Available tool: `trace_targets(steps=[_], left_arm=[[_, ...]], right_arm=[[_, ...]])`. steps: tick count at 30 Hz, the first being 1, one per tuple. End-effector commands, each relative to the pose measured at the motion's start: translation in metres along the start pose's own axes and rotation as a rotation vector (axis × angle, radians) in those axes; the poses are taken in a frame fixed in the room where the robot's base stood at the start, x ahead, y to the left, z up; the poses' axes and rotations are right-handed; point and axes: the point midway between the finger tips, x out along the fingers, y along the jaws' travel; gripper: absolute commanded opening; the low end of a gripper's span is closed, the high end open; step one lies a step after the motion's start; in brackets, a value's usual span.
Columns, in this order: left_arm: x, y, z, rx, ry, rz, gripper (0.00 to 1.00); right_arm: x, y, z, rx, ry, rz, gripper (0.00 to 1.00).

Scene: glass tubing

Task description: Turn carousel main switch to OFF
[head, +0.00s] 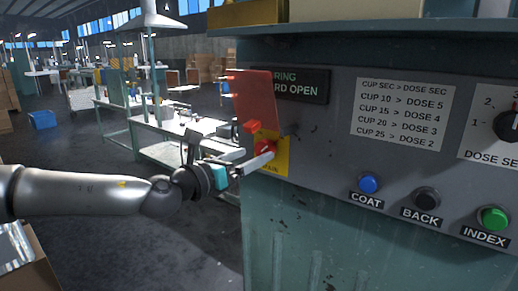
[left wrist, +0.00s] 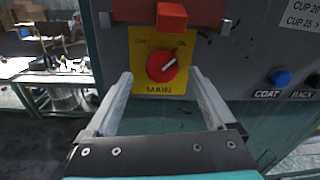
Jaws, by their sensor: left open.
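The main switch is a red round knob (head: 265,147) on a yellow plate (head: 284,162) at the panel's left edge. My left gripper (head: 255,160) is open and empty. In the left wrist view its fingers (left wrist: 161,76) stand to the left and right of the knob, apart from it. Depth between fingertips and panel is hard to tell. My right gripper is not in view.
A red flap (head: 253,97) stands out above the knob, with a red block (head: 252,126) at its lower edge. Blue COAT (head: 369,183), black BACK (head: 427,197) and green INDEX (head: 493,218) buttons are to the right. Workbenches (head: 165,128) stand behind; floor at left is open.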

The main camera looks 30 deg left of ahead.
Motion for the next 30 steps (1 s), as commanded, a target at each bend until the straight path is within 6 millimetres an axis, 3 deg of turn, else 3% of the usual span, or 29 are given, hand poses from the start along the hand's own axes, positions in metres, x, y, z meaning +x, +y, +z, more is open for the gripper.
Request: trace_targets(steps=[15,28,30], left_arm=[[0.028,-0.001,0.003,-0.006,-0.004,-0.003,0.89],[0.032,-0.003,0.0,-0.002,-0.001,-0.008,0.89],[0.032,-0.003,0.0,-0.002,-0.001,-0.008,0.83]], right_arm=[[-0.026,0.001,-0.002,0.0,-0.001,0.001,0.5],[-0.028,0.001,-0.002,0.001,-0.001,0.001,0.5],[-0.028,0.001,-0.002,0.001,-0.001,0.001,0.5]])
